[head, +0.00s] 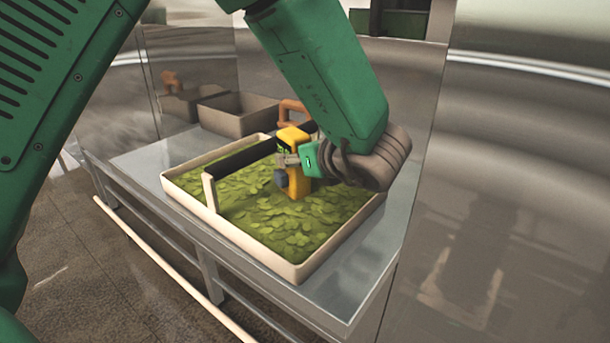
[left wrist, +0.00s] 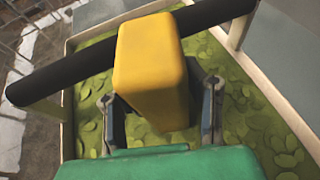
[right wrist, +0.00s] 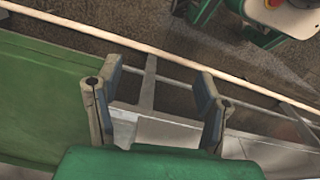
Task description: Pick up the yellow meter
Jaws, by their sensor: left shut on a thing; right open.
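The yellow meter (head: 297,178) stands upright over the tray of green leaves in the head view. Its top and one side fill the middle of the left wrist view (left wrist: 150,65). My left gripper (head: 290,160) is shut on the meter, with one finger on each side of it. Whether the meter's lower end touches the leaves is hidden. My right gripper (right wrist: 155,100) is open and empty, with its fingers wide apart above the floor and a metal frame. It does not show in the head view.
The cream tray (head: 240,238) has a black bar (head: 238,158) across it and sits on a metal table (head: 335,300). A grey-brown bin (head: 240,118) stands behind it. Steel walls (head: 510,200) rise at the back and right. A pale rail (head: 165,262) runs along the table's front.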

